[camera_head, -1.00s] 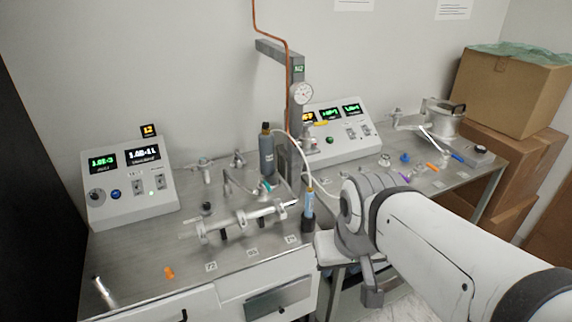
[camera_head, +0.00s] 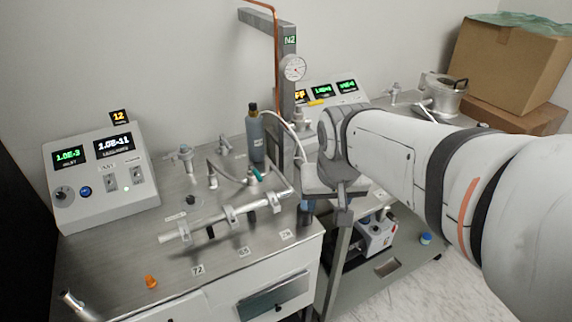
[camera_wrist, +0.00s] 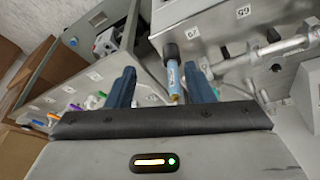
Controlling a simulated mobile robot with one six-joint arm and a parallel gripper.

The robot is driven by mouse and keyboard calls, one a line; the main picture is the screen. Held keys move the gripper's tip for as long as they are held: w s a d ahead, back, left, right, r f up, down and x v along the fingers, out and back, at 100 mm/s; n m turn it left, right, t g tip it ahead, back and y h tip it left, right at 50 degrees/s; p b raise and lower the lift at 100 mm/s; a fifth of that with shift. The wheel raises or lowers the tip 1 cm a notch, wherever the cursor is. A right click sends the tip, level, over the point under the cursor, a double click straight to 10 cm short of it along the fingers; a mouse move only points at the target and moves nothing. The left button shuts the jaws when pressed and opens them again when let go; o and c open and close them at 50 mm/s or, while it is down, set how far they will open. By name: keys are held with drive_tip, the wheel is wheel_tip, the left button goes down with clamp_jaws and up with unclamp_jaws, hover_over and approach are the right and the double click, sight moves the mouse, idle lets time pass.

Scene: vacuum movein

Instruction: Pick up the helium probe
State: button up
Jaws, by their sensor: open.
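The helium probe (camera_wrist: 173,76) is a slim blue cylinder with a black end and a pale tip. In the wrist view it stands at the corner of the steel bench, between my gripper's dark blue fingers (camera_wrist: 159,68) and closer to the right one. The fingers are apart and do not visibly touch it. In the head view the probe (camera_head: 305,205) is mostly hidden by my gripper (camera_head: 325,203), which is at the bench's right front corner.
A metal tube assembly (camera_head: 224,217) lies on the bench left of the probe. A dark grey bottle (camera_head: 256,137) and an upright post (camera_head: 285,95) stand behind. A control box (camera_head: 103,175) is at left. A lower cart shelf (camera_head: 390,268) is at right.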

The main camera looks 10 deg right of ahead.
drive_tip(key=w+f+b, duration=0.1)
drive_tip(key=w+f, duration=0.2)
drive_tip(key=w, duration=0.2)
drive_tip(key=w+f+m+b, duration=0.1)
drive_tip(key=w+f, duration=0.3)
drive_tip(key=w+f+m+b, duration=0.1)
drive_tip(key=w+f, duration=0.3)
drive_tip(key=w, duration=0.1)
drive_tip(key=shift+w+a+f+t+h, duration=0.1)
drive_tip(key=shift+w+a+t+h, duration=0.15)
drive_tip(key=shift+w+t+h, duration=0.05)
drive_tip(key=shift+c, duration=0.3)
clamp_jaws()
